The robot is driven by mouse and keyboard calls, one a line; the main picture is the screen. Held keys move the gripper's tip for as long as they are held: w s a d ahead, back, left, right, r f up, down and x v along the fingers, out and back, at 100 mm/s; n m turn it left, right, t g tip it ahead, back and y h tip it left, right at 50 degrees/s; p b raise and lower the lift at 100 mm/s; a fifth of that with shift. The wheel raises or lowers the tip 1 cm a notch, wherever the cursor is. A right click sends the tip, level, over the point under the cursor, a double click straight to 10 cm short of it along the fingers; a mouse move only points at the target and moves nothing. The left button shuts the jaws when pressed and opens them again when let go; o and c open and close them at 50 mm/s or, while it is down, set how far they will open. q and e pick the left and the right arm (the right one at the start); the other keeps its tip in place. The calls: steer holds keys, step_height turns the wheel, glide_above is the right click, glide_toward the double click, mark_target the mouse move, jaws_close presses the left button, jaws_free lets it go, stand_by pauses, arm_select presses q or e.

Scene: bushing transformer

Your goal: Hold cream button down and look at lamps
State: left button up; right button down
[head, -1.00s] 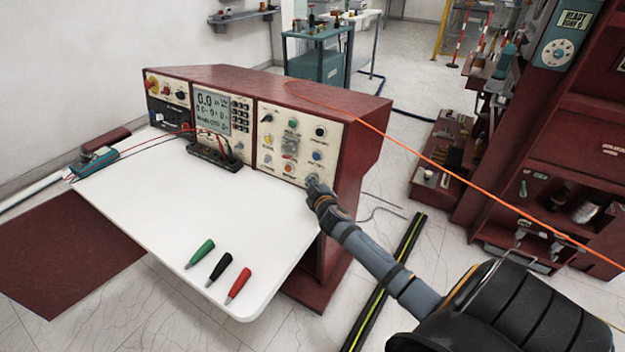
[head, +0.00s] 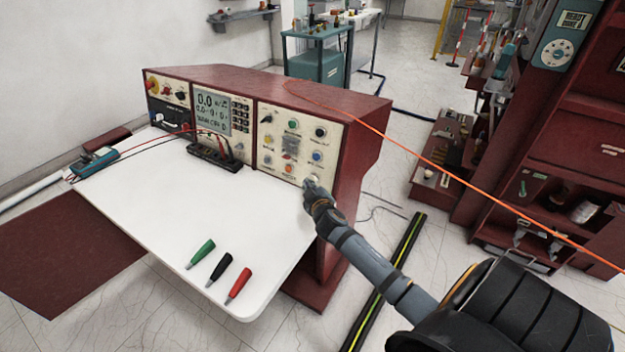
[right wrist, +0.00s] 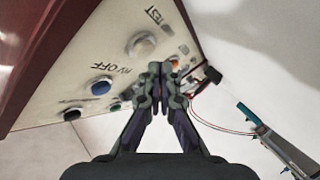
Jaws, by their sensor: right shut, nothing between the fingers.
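The control panel (head: 298,146) on the dark red desk carries several coloured buttons and lamps. My right gripper (head: 311,184) is shut and empty at the panel's lower right corner, where it partly covers the cream button. In the right wrist view the cream button (right wrist: 141,45) stands beside the "TEST" lettering, and the shut fingertips (right wrist: 163,69) are close by it. I cannot tell whether they touch it or whether it is pressed. A green one (head: 293,123), a blue one (head: 317,156) and an orange one (head: 289,169) show on the panel; which lamps are lit is unclear. My left gripper is not in view.
A meter screen (head: 211,113) is left of the panel. Green (head: 200,254), black (head: 219,268) and red (head: 238,286) probes lie on the white desktop (head: 150,215). An orange cable (head: 440,170) runs to the right. A red cabinet (head: 580,130) stands at right.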

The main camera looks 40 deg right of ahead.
steer(key=shift+s+a+r+p, duration=0.2)
steer(key=shift+s+a+p, duration=0.1)
steer(key=shift+a, duration=0.45)
steer(key=shift+s+a+r+p, duration=0.2)
steer(key=shift+s+a, duration=0.15)
steer(key=shift+a, duration=0.4)
steer(key=shift+s+a+r+p, duration=0.2)
steer(key=shift+s+a, duration=0.1)
steer(key=shift+a, duration=0.45)
